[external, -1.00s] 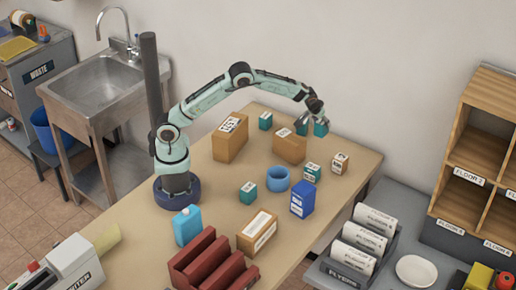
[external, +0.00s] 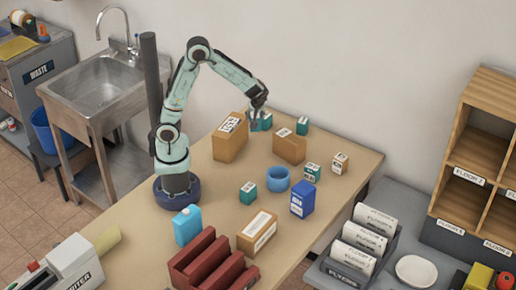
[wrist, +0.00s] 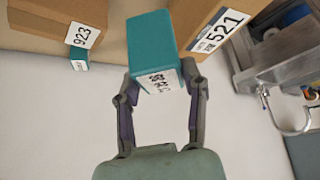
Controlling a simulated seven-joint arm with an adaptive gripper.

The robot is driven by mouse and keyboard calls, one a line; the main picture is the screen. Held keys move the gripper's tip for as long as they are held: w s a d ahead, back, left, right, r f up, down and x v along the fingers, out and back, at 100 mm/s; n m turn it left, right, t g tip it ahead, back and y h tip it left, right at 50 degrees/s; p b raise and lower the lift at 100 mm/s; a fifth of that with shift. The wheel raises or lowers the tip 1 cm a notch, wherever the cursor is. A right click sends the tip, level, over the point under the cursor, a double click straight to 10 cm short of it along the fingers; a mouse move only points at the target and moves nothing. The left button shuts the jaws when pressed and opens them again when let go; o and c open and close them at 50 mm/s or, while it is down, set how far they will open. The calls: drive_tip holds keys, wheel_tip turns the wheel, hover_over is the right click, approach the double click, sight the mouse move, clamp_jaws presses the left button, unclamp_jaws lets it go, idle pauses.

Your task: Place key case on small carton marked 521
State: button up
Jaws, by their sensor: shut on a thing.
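My gripper (external: 258,112) is shut on a teal box-shaped case (wrist: 152,40), which I take for the key case. In the wrist view the case sits between my fingertips (wrist: 160,82); its white label is hard to read. A brown carton marked 521 (wrist: 205,20) is at the upper right of the wrist view, beside the case. In the external view I take it for the tall brown carton (external: 229,145), just left of and in front of my gripper. I cannot tell whether case and carton touch. Teal (external: 266,122) shows below my gripper; one box or two is unclear.
A brown carton marked 923 (wrist: 60,22) stands near a small teal box (wrist: 80,60). On the table (external: 330,205) are also a blue ring-shaped bowl (external: 278,180), a blue box (external: 302,200), other small boxes and a red rack (external: 212,262). A wall is behind.

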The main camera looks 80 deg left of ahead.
drive_tip(key=s+d+r+n+g, duration=0.1)
drive_tip(key=s+r+n, duration=0.1)
drive_tip(key=s+r, duration=0.5)
drive_tip(key=s+d+r+n+g, duration=0.1)
drive_tip(key=s+r+n+g, duration=0.15)
drive_tip(key=s, duration=0.85)
hover_over(231, 125)
drive_tip(key=shift+t+h, duration=0.3)
drive_tip(key=shift+t, duration=0.15)
drive_tip(key=f, duration=0.9)
drive_tip(key=shift+s+d, duration=0.15)
drive_tip(key=shift+d, duration=0.1)
drive_tip(key=shift+a+f, duration=0.1)
drive_tip(key=shift+f, duration=1.6)
drive_tip(key=o, duration=1.2)
drive_tip(key=shift+f, duration=0.15)
